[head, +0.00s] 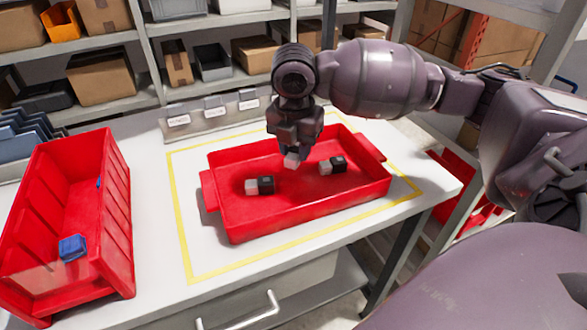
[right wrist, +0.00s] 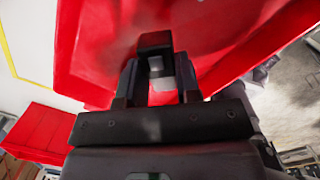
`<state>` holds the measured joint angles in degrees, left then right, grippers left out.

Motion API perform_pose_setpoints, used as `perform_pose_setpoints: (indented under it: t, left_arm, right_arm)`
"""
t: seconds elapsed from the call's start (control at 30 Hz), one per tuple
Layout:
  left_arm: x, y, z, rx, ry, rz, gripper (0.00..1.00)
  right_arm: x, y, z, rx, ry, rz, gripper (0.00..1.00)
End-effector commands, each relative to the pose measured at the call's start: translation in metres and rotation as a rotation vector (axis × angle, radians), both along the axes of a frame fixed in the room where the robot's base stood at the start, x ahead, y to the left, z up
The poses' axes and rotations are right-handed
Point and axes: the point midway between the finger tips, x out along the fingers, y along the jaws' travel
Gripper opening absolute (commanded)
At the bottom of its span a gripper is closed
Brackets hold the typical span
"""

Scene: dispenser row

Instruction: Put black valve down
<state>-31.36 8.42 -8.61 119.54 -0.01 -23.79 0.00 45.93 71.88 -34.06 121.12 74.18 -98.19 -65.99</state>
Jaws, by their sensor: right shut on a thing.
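My right gripper (head: 292,150) is over the middle of the red tray (head: 295,220), pointing down. It is shut on a black valve, whose pale end (head: 292,161) shows below the fingers. In the right wrist view, the valve's black end (right wrist: 155,42) and pale part show at the fingertips. I cannot tell whether the valve touches the tray floor. Two similar black-and-white valves lie in the tray, one at left (head: 265,185) and one at right (head: 338,163). My left gripper is not in view.
The tray sits on a white table (head: 150,230) inside a yellow outline. A tall red bin (head: 115,215) with a blue piece (head: 72,247) stands at left. A labelled grey rail (head: 213,113) runs behind the tray. Shelves with boxes stand at the back.

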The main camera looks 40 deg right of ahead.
Motion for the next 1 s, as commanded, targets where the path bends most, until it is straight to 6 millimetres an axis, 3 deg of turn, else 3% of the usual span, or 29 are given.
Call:
perform_pose_setpoints:
  t: [0.17,0.47,0.87,0.9,1.0]
  left_arm:
    - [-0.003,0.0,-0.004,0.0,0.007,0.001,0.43]
    - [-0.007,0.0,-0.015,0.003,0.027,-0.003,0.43]
    - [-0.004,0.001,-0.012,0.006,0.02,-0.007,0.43]
    - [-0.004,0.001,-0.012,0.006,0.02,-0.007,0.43]
    - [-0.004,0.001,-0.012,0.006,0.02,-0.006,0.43]
  right_arm:
    - [0.0,0.0,-0.012,0.0,0.002,0.0,0.0]
    - [0.0,0.0,-0.057,0.001,0.004,0.001,0.0]
    - [0.0,0.0,-0.059,0.0,-0.001,0.0,0.0]
    - [0.0,0.0,-0.06,0.0,-0.001,0.0,0.33]
    - [0.0,0.0,-0.06,0.0,-0.001,0.0,0.48]
